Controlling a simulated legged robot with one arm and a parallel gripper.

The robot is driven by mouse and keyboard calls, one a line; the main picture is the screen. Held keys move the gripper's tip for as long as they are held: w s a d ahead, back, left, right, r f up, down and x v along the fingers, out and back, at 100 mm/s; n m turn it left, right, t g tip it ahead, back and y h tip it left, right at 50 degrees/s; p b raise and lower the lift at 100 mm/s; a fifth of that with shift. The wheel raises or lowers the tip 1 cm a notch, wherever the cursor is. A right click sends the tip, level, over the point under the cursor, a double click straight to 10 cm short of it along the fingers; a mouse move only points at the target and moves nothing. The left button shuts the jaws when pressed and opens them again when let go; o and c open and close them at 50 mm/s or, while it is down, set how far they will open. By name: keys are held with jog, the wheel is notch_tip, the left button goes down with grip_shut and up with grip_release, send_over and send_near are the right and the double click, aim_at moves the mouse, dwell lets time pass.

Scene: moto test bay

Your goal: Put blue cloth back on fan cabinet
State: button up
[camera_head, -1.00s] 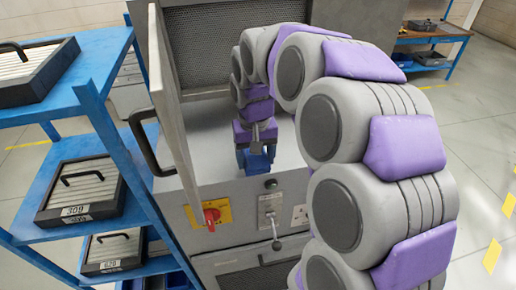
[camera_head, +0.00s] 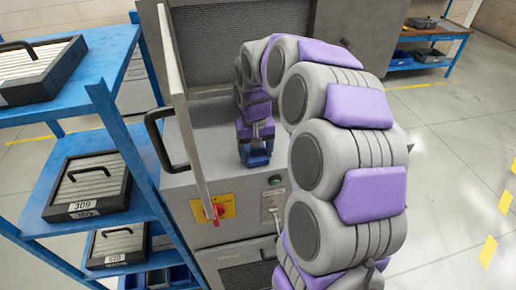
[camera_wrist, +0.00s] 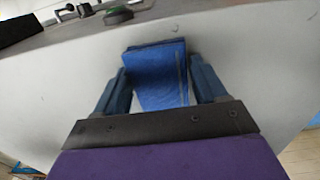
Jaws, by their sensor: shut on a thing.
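My gripper (camera_head: 256,150) is above the grey top of the fan cabinet (camera_head: 205,142), near its front edge, pointing down. In the wrist view the blue cloth (camera_wrist: 158,75) is between the two blue fingers of my gripper (camera_wrist: 160,88), folded, and the fingers are shut on it. The cloth also shows in the head view (camera_head: 258,159), as a small blue patch under the gripper. Whether the cloth touches the cabinet top is hard to tell. My arm hides part of the cabinet's right side.
An open grey door with a black handle (camera_head: 163,140) stands at the cabinet's left. A red switch (camera_head: 214,210) is on the front panel. A blue shelf (camera_head: 105,100) with several black cases stands at the left. A workbench (camera_head: 430,35) is far right; floor between is clear.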

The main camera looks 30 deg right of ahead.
aim_at(253, 153)
jog(key=shift+a, duration=0.3)
jog(key=o, duration=0.7)
jog(key=shift+a, duration=0.15)
jog(key=shift+o, duration=1.2)
jog(key=shift+d, duration=0.75)
jog(key=shift+d+f, duration=0.1)
jog(key=shift+d, duration=0.45)
jog(key=shift+a, duration=0.2)
jog(key=r, duration=0.2)
jog(key=a+r, duration=0.1)
jog(key=a+r+b, duration=0.1)
jog(key=r, duration=0.1)
jog(key=shift+w+r, duration=0.1)
jog(key=shift+r, duration=0.2)
notch_tip(253, 153, up, 7)
jog(key=shift+d+f+b, duration=0.15)
jog(key=shift+d+b, duration=0.1)
jog(key=shift+b, duration=0.05)
